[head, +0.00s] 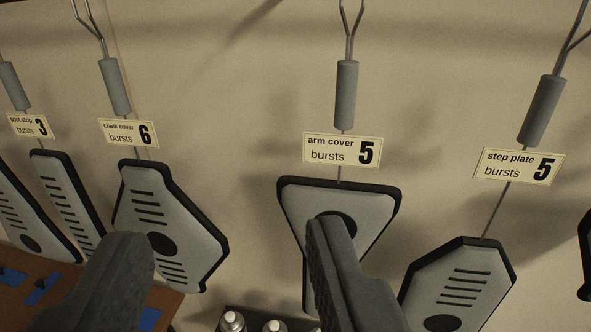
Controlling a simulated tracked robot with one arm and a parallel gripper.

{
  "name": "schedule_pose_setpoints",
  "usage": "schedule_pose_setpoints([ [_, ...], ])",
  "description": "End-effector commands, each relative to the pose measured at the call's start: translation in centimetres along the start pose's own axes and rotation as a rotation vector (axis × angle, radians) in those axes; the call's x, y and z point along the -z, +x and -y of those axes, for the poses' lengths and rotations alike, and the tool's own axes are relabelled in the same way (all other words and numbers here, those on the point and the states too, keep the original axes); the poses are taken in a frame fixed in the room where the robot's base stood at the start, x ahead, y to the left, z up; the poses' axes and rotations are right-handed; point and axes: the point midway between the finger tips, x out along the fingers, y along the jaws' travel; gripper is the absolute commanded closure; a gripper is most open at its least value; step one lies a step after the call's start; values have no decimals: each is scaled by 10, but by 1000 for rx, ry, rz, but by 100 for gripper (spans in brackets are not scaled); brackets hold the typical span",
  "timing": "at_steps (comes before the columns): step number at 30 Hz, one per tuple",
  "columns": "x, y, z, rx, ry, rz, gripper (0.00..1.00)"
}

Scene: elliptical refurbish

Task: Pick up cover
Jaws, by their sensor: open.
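Several grey covers with black rims hang on wires before a beige wall, each under a paper label. The arm cover (298,204), labelled "arm cover bursts 5", hangs just right of the middle. The crank cover (190,225), labelled "crank cover bursts 6", hangs to its left. The step plate (480,265), labelled "step plate bursts 5", hangs lower at the right. My gripper (230,235) is open and empty, its dark fingers far apart at the bottom. Its right finger hides part of the arm cover; its left finger stands in front of the crank cover's lower left. Contact cannot be told.
The post strip (65,190) hangs at the left, with another panel (30,220) beside it. A brown surface with blue patches (42,290) lies at lower left. Silver-topped containers (232,321) stand at the bottom. The wall between the crank cover and arm cover is clear.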

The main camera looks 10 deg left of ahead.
Motion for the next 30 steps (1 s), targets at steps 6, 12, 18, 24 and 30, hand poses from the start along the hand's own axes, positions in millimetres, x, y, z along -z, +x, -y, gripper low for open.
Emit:
schedule_pose_setpoints([
  [6,0,80,-53,7,14,-56,56],
  [12,-27,123,-96,-46,-3,-63,56],
  [18,-43,139,-111,-71,-14,-56,56],
  [24,-42,154,-113,-72,-15,-57,56],
  [30,-40,172,-116,-76,-15,-59,56],
])
